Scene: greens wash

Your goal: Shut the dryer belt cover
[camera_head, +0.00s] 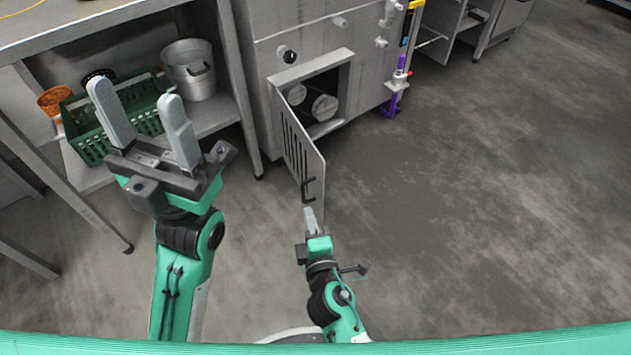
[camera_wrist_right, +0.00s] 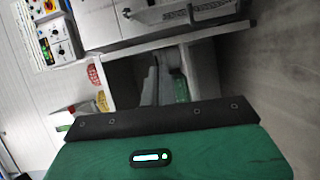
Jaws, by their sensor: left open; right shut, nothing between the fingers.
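The dryer belt cover (camera_head: 302,158) is a grey slotted panel with a dark handle (camera_head: 307,190) near its free edge. In the head view it stands open, swung out from the left side of a rectangular opening (camera_head: 320,92) in the grey machine. My right gripper (camera_head: 310,214) is shut and empty, just below the handle and the cover's free lower corner. Whether it touches the cover I cannot tell. My left gripper (camera_head: 133,93) is open and empty, raised at the left, away from the cover.
A shelf at left holds a green crate (camera_head: 92,150), a metal pot (camera_head: 190,70) and an orange basket (camera_head: 55,100). A purple-footed post (camera_head: 390,105) stands at the machine's right corner. The floor to the right of the cover is clear.

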